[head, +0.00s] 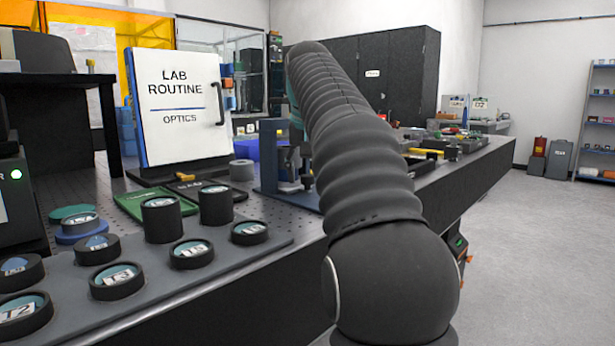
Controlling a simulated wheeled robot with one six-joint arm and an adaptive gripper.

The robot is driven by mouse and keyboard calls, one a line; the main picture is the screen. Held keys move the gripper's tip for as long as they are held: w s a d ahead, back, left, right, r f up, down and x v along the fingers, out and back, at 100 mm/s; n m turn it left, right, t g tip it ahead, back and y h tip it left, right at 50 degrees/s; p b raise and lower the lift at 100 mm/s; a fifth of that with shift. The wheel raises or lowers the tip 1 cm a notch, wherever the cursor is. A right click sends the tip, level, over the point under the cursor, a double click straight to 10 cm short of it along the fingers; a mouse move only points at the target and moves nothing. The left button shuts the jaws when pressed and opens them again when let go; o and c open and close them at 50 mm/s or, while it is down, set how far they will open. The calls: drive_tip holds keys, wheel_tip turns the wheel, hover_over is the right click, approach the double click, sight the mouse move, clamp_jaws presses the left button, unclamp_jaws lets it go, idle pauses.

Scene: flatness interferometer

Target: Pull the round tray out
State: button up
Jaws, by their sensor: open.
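I cannot make out the round tray for certain. A blue-grey upright stand (268,158) on a flat base stands on the perforated bench, partly behind my arm. Small dark and silver parts show beside it, too small and covered to name. A bright blue object (245,150) shows behind the stand, its shape partly hidden. My dark ribbed arm rises from the lower right and bends over at the top, near the stand. My gripper is hidden behind the arm, so its place relative to a tray does not show.
A grey board (250,262) with several black-rimmed round pieces lies at front left. A green tray (150,206) and a "LAB ROUTINE" panel (180,130) stand behind it. More items fill the bench (455,172) right of my arm. The floor (530,260) at right is clear.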

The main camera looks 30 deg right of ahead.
clamp_jaws()
drive_tip(key=s+d, duration=0.1)
drive_tip(key=s, duration=0.2)
drive_tip(key=s+d+b, duration=0.1)
drive_tip(key=s, duration=0.2)
drive_tip(key=s+d, duration=0.1)
drive_tip(key=s, duration=0.2)
drive_tip(key=shift+d+b, duration=0.2)
drive_tip(key=shift+b, duration=0.15)
unclamp_jaws()
drive_tip(key=v, duration=0.7)
drive_tip(key=shift+r, duration=0.2)
